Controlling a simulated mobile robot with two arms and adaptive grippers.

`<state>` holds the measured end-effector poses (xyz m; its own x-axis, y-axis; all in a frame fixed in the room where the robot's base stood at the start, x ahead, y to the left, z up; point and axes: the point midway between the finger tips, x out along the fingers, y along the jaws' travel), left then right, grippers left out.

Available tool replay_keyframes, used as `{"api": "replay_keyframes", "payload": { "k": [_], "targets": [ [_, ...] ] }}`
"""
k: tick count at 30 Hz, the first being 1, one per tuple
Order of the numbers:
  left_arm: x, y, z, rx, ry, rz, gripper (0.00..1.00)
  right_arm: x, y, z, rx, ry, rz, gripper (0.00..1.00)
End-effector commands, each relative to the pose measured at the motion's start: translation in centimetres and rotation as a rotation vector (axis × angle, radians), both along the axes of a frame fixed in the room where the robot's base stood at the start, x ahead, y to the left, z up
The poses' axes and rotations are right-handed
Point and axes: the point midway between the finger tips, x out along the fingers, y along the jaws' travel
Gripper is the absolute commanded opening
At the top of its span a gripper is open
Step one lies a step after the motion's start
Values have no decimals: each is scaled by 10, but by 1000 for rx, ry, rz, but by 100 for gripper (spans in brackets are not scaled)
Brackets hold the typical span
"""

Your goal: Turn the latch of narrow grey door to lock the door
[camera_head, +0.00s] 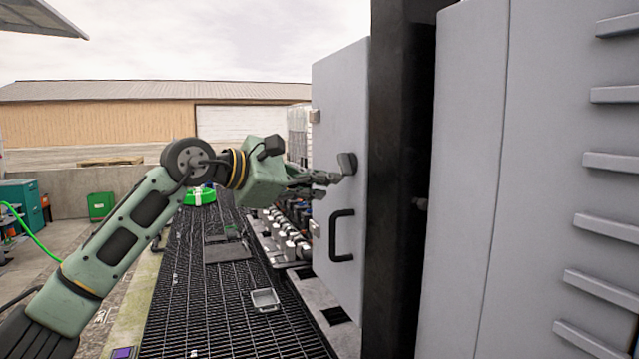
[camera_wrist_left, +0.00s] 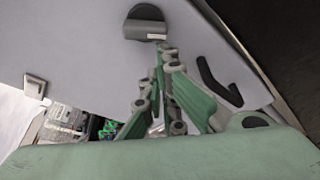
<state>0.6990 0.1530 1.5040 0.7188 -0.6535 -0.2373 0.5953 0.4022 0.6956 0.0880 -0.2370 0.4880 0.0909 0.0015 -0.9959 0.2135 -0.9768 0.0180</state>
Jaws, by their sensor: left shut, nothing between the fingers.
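The narrow grey door (camera_head: 338,100) stands upright in the head view, left of a dark post. Its dark latch (camera_head: 347,163) sits on the door face above a black pull handle (camera_head: 341,236). In the left wrist view the latch (camera_wrist_left: 145,22) is at the top and the pull handle (camera_wrist_left: 219,82) is to the right. My left gripper (camera_head: 336,178) is shut and empty. Its fingertips are just below the latch, at or very near its lower edge; I cannot tell whether they touch. My right gripper is not in view.
A wide grey panel with ribs (camera_head: 480,180) stands at the right, beyond the dark post (camera_head: 398,150). Pipes and valves (camera_head: 290,235) lie behind the door's left edge. A metal grating walkway (camera_head: 215,300) extends left of the door, with a small grey tray (camera_head: 265,299) on it.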

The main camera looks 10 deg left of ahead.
Motion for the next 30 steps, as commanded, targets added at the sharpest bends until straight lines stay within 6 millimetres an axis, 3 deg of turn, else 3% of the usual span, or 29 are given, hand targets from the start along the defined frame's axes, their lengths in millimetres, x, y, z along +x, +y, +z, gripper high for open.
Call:
{"api": "replay_keyframes", "payload": {
  "k": [30],
  "targets": [
    [-4,-3,-1,-71,101,-1,0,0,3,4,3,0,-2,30]
  ]
}}
